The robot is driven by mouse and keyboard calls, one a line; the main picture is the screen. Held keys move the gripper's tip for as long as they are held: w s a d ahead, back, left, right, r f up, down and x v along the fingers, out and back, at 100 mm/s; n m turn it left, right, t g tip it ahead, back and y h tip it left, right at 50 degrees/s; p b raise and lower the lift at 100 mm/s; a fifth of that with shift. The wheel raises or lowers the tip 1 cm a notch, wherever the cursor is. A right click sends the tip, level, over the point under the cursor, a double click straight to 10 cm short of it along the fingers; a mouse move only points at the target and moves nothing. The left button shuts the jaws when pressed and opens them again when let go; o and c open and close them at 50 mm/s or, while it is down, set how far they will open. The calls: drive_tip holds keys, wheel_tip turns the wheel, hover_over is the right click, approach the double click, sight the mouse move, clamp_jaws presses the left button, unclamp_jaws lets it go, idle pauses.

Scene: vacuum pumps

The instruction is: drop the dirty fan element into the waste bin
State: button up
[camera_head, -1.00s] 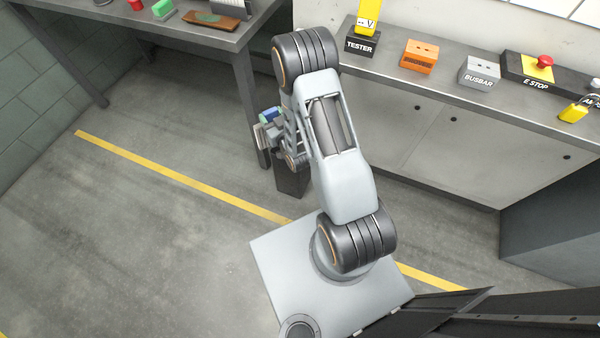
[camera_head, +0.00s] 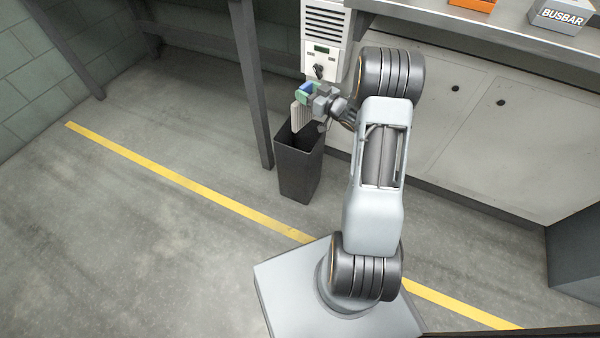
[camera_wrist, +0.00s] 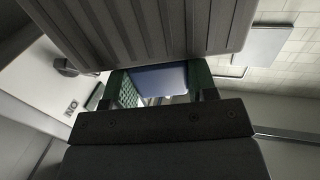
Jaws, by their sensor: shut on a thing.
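The fan element (camera_head: 299,117) is a pale grey ribbed panel in the head view. It hangs from my gripper (camera_head: 307,92), which is shut on it. The waste bin (camera_head: 297,177) is a tall dark open box on the floor. In the head view the panel's lower end overlaps the far left part of the bin's mouth. I cannot tell whether it is inside or just above. In the wrist view a blue piece (camera_wrist: 161,80) shows between the green pads of my gripper (camera_wrist: 160,88). A dark ribbed surface fills the top there.
A white cabinet with a vented front (camera_head: 322,42) stands behind the bin. A dark table leg (camera_head: 249,85) stands close to the bin's left. A grey workbench (camera_head: 470,22) with cabinet doors is at right. Floor with a yellow line (camera_head: 180,177) is clear at left.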

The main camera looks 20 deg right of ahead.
drive_tip(key=shift+f+b, duration=2.15)
drive_tip(key=shift+f, duration=0.8)
drive_tip(key=o, duration=1.3)
drive_tip(key=shift+c, duration=0.2)
drive_tip(key=shift+s+d, duration=0.1)
drive_tip(key=p+v, duration=0.4)
drive_tip(key=v, duration=0.9)
drive_tip(key=shift+s+d, duration=0.2)
drive_tip(key=shift+s, duration=0.05)
